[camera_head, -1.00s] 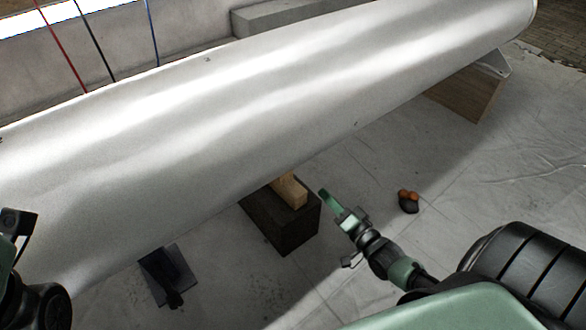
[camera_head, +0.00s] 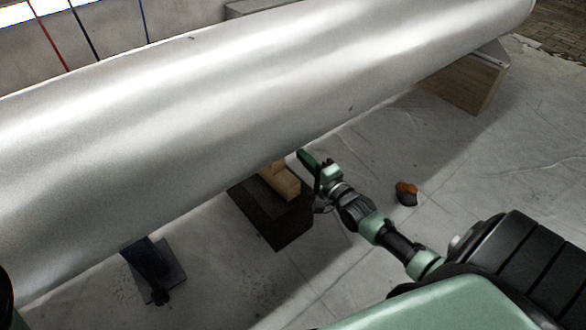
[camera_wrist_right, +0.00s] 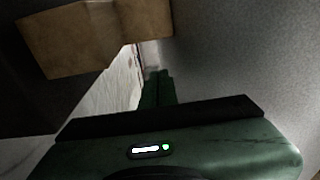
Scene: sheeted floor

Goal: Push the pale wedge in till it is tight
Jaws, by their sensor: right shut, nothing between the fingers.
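The pale wedge (camera_head: 283,182) is a light wooden piece lying on a dark block (camera_head: 268,222) under the near side of a big pale cylinder (camera_head: 230,120). In the right wrist view the wedge (camera_wrist_right: 95,38) shows at the upper left. The wedge's inner end is hidden under the cylinder. My right gripper (camera_head: 303,156) is shut and empty, just right of the wedge, close to the cylinder's underside. In the wrist view its green fingers (camera_wrist_right: 158,88) lie together, seemingly apart from the wedge. At the left edge only a dark scrap of my left arm shows.
A dark stand (camera_head: 155,270) is under the cylinder at lower left. A wooden support (camera_head: 465,82) holds the far right end. The floor right of the dark block is mostly clear.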

